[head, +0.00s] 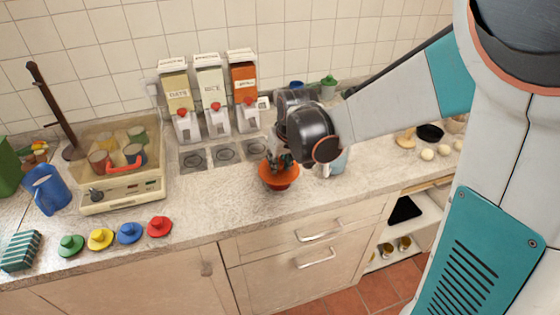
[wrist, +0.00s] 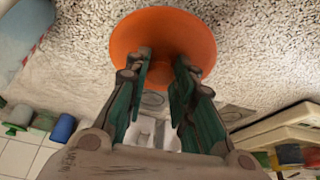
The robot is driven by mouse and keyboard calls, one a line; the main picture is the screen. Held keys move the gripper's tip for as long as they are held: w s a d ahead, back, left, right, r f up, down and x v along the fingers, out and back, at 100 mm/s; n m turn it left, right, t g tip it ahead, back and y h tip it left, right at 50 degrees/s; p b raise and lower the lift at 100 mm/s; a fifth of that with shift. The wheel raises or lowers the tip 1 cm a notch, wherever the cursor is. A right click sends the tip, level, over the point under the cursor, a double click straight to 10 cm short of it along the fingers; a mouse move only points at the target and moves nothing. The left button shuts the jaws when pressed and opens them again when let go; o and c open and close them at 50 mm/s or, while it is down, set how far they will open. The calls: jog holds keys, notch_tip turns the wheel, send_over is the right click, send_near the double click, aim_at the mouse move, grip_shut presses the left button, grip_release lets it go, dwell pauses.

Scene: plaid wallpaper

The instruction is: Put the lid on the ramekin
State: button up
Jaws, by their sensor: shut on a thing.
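My gripper (head: 279,162) is shut on an orange round, bowl-like piece (head: 279,179) at the middle of the counter. In the wrist view my gripper's fingers (wrist: 160,85) close in front of this wide orange piece (wrist: 165,30). Whether it touches the counter I cannot tell. Lids with knobs lie in a row at the front left: green (head: 70,245), yellow (head: 100,239), blue (head: 129,233) and red (head: 159,227). Small coloured cups (head: 100,160), possibly ramekins, stand in the scale's tray at the left. Which ramekin the task means I cannot tell.
A scale (head: 120,192) stands at the left beside a blue jug (head: 46,190) and a striped box (head: 22,250). Three dispensers (head: 210,95) line the back wall. A pale blue-grey vessel (head: 339,162) stands just right of my gripper. The front counter between red lid and orange piece is clear.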

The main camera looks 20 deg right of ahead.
jog(key=shift+s+f, duration=0.25)
jog(key=o, duration=1)
jog(key=shift+w+f, duration=0.1)
jog(key=shift+w, duration=0.05)
jog(key=shift+r, duration=0.7)
jog(key=v, duration=1.1)
jog(key=shift+s, duration=0.2)
